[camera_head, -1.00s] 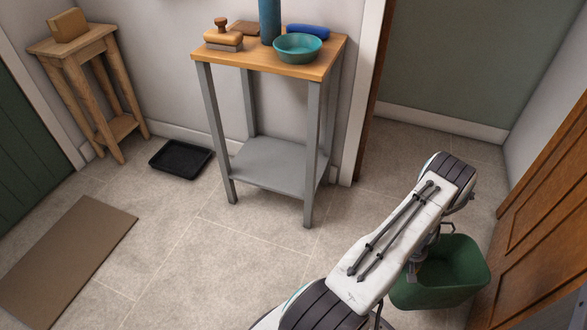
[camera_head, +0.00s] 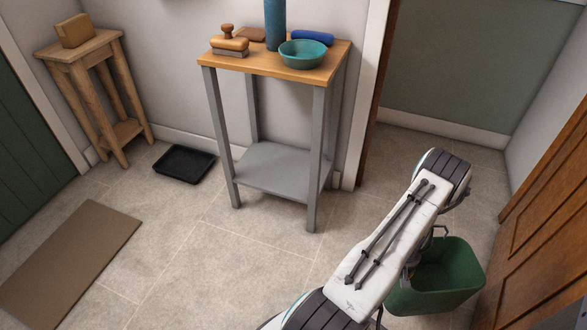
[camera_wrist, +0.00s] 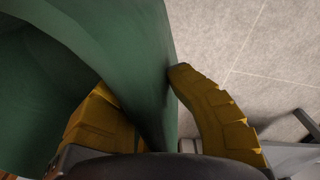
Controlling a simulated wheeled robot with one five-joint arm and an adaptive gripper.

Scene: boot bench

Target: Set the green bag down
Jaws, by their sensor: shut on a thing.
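The green bag (camera_head: 440,278) hangs at the right of the head view, beside and partly behind my arm, close to the brown wooden door. It is open-topped and looks empty where I can see inside. In the wrist view the green bag (camera_wrist: 120,40) fills the left and middle. My gripper (camera_wrist: 155,95) has its yellow fingers on either side of the bag's wall, pinching it. In the head view my arm hides the grip itself. I cannot tell whether the bag's base touches the floor.
A workbench (camera_head: 290,70) holds a brush, a teal bowl (camera_head: 302,53), a blue bottle and a blue roll. A wooden stool (camera_head: 85,65), black tray (camera_head: 184,163) and brown mat (camera_head: 70,262) stand left. The wooden door (camera_head: 545,215) is close on the right. The middle floor is clear.

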